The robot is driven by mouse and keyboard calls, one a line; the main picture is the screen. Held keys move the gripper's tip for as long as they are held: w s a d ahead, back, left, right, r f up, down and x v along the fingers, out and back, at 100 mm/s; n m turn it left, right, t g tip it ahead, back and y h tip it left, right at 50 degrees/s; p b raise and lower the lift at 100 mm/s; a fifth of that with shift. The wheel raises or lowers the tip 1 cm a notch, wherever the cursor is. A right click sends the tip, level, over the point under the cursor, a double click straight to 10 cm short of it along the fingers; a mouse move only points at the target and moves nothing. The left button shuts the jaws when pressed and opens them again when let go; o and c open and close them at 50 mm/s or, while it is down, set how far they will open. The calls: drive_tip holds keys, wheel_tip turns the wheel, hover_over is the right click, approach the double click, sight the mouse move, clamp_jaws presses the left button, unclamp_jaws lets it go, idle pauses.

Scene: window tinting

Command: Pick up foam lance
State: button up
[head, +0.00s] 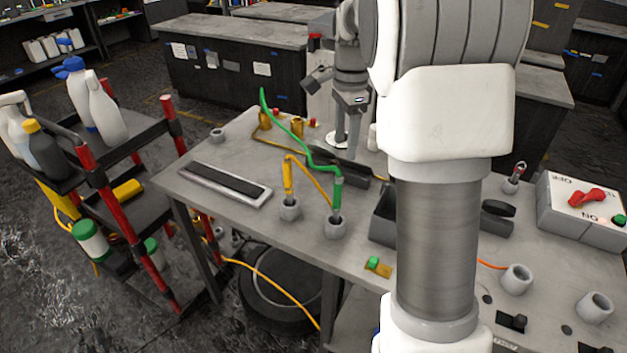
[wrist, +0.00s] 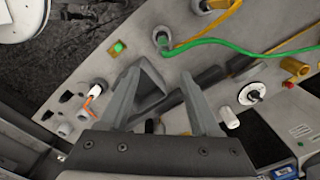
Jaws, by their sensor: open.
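My gripper (wrist: 161,76) is open in the wrist view, its two grey fingers spread above the grey workbench with nothing seen between their tips. A long dark rod-shaped tool (wrist: 208,77) with a brass-coloured part near one end lies beneath and beside the right finger; it looks like the foam lance, but I cannot tell for sure. The fingers hide part of it. A dark long piece on the bench in the head view (head: 345,167) may be the same thing or its holder.
A green hose (head: 297,135) and a yellow cord (head: 311,180) rise from round grey holders on the workbench (head: 230,205). A switch box (head: 583,205) stands at the right. A bottle rack (head: 140,195) stands left. A white-rimmed disc (wrist: 252,93) sits right of my gripper.

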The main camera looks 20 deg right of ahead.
drive_tip(key=shift+w+d+f, duration=0.1)
drive_tip(key=shift+w+f, duration=0.1)
drive_tip(key=shift+w, duration=0.2)
drive_tip(key=shift+w+f, duration=0.1)
drive_tip(key=shift+f, duration=0.15)
approach(337, 199)
drive_tip(key=f, duration=0.3)
drive_tip(key=w+d+f, duration=0.1)
drive_tip(key=f, duration=0.1)
drive_tip(key=shift+w+d+f, duration=0.1)
drive_tip(key=shift+w+f, duration=0.05)
drive_tip(key=shift+f, duration=0.2)
drive_tip(key=shift+a+f, duration=0.2)
drive_tip(key=shift+f, duration=1.15)
drive_tip(key=shift+a+f, duration=0.2)
drive_tip(key=shift+f, duration=1.2)
clamp_jaws()
